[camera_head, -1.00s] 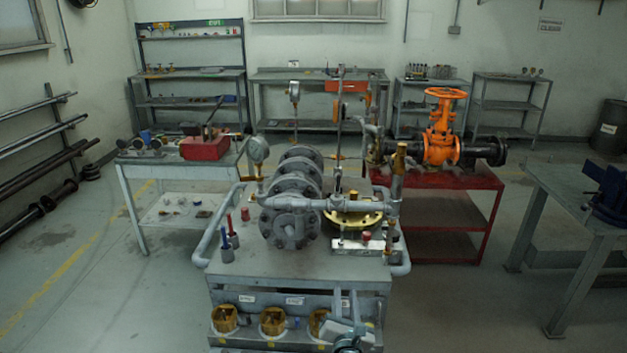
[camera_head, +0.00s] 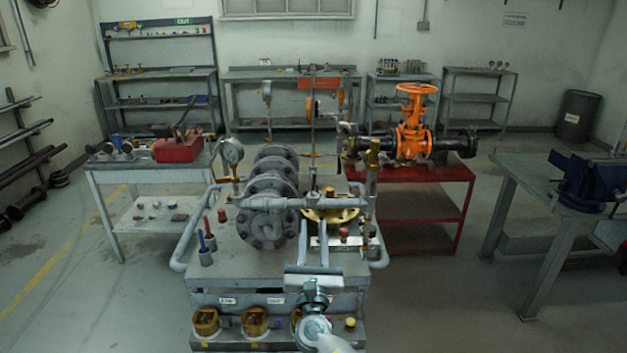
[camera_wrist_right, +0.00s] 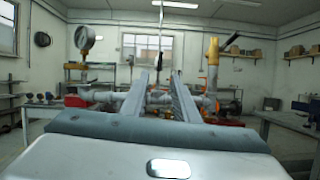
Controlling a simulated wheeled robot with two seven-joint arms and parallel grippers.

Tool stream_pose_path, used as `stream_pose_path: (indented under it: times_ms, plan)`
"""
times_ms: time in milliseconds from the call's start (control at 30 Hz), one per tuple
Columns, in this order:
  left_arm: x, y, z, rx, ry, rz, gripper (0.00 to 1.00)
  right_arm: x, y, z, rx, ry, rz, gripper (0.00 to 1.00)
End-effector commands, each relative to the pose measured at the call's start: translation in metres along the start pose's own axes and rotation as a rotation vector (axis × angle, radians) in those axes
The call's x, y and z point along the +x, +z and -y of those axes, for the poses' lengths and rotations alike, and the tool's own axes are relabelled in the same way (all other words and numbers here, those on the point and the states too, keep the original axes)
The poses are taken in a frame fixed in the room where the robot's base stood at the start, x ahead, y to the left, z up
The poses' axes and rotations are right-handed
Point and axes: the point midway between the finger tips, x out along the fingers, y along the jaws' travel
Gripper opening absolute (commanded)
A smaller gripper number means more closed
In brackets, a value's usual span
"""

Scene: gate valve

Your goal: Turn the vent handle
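The grey valve rig (camera_head: 265,215) stands on the workbench in front of me, with flanges, pipes, a pressure gauge and a round brass flange (camera_head: 331,215). A small red knob (camera_head: 344,232) sits on the block at its front right. I cannot tell for sure which part is the vent handle. My right gripper (camera_head: 314,247) is over the bench's front edge, pointing at the rig, left of and nearer than the red knob. Its two fingers are apart with nothing between them, also in the right wrist view (camera_wrist_right: 161,82). My left gripper is not in view.
A brass-topped vertical fitting (camera_head: 373,160) rises at the rig's right. Red and blue handled tools (camera_head: 206,245) stand at the bench's left. An orange handwheel valve (camera_head: 412,130) is on a red table behind. A blue vise (camera_head: 590,180) is at the right.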

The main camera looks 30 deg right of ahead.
Motion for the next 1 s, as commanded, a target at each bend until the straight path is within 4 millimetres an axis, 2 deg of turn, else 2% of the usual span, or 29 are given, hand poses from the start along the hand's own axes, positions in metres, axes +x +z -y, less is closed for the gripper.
stream_pose_path:
  times_ms: [267, 800, 1000]
  plan:
    - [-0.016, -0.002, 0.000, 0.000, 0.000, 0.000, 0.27, 0.040, 0.004, 0.000, -0.001, -0.001, 0.001, 0.27]
    - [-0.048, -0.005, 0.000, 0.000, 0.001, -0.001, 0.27, 0.135, 0.003, 0.000, 0.000, 0.000, 0.001, 0.27]
    - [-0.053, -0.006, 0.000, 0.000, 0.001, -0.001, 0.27, 0.157, 0.001, 0.000, 0.000, -0.001, 0.000, 0.27]
